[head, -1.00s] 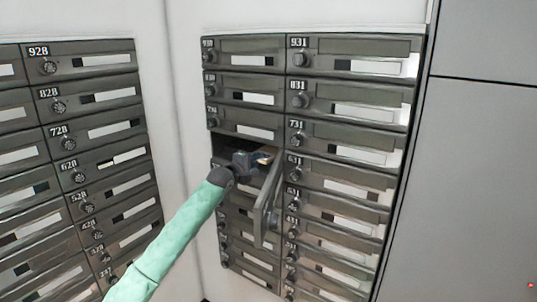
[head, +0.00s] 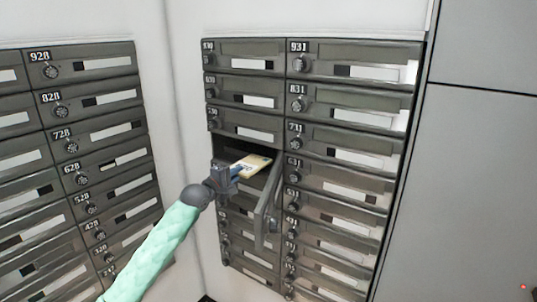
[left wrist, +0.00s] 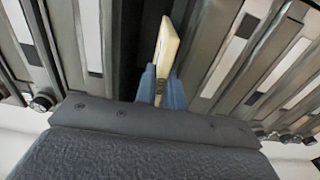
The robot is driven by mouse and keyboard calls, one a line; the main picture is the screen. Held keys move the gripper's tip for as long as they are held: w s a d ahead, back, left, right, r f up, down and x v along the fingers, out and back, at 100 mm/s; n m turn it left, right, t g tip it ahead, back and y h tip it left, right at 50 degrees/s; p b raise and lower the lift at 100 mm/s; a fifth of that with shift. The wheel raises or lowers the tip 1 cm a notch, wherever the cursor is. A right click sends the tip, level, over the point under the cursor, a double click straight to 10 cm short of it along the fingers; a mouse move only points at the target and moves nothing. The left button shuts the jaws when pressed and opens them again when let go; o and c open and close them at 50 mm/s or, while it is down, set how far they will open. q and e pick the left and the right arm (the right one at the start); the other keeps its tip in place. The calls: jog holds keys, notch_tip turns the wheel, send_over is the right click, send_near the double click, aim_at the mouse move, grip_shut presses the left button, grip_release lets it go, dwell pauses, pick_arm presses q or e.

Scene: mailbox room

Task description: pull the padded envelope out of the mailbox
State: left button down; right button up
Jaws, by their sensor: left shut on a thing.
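The padded envelope (head: 252,165) is pale yellow and sticks out of the open mailbox (head: 232,146) in the middle column of the head view. My left gripper (head: 233,172) is shut on its near end, just in front of the opening. In the left wrist view the envelope (left wrist: 165,48) stands on edge between the blue fingertips (left wrist: 160,86), with dark compartment space beside it. Whether its far end is still inside the box is hard to tell. The mailbox door (head: 267,203) hangs open to the right of the gripper. My right gripper is not in view.
Closed mailboxes (head: 345,135) with knobs and label plates surround the open one. Another bank of boxes (head: 85,150) stands to the left, past a white corner. A plain grey panel (head: 485,180) is at the right.

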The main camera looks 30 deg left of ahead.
pick_arm(q)
jog(key=s+p, duration=0.1)
jog(key=s, duration=0.5)
jog(key=shift+s+a+p, duration=0.25)
jog(key=shift+p, duration=0.05)
